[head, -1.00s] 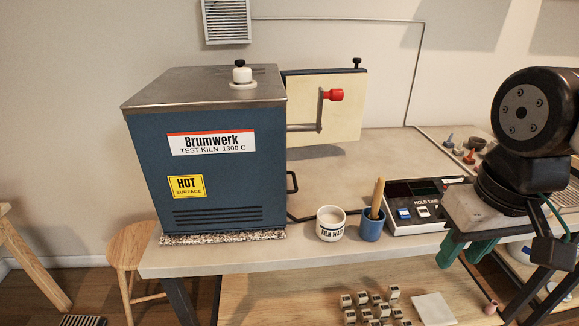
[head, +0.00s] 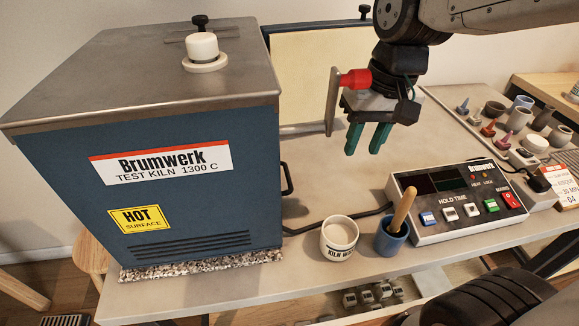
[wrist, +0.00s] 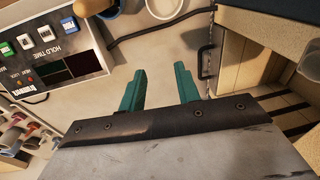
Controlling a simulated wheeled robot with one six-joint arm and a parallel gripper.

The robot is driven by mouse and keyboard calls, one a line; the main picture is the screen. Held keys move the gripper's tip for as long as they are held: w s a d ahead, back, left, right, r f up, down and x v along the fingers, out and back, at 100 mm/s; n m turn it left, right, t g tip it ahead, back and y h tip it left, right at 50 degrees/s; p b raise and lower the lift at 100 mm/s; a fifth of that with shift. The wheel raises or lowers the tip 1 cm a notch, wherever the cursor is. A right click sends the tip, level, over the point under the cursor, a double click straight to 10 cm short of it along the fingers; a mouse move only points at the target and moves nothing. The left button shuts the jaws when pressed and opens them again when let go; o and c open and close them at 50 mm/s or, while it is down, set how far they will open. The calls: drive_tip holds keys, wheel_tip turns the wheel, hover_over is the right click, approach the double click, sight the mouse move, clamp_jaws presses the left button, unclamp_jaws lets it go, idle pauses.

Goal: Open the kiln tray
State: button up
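The blue kiln (head: 200,215) stands at the left of the bench. Its cream-lined door (head: 320,60) is swung open at the back, with a red knob (head: 352,79) on a grey lever. The tray's black loop handle (head: 288,180) sticks out from the kiln's right side; it also shows in the wrist view (wrist: 204,64). The tray body is mostly hidden in the head view. My gripper (head: 367,153) is open and empty, with green fingers pointing down above the bench, right of the handle and apart from it. In the wrist view my gripper (wrist: 161,75) has the handle beyond its right finger.
A white cup (head: 339,240) and a blue cup (head: 391,238) with a wooden-handled tool stand at the bench's front edge. A control box (head: 465,200) with coloured buttons sits right of them, its black cable running toward the kiln. Bench between handle and gripper is bare.

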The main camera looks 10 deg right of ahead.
approach(289, 177)
drive_tip(key=shift+g+y, duration=0.4)
drive_tip(key=f, duration=0.7)
drive_tip(key=shift+w+a+f, duration=0.35)
drive_tip(key=shift+a, duration=0.05)
clamp_jaws()
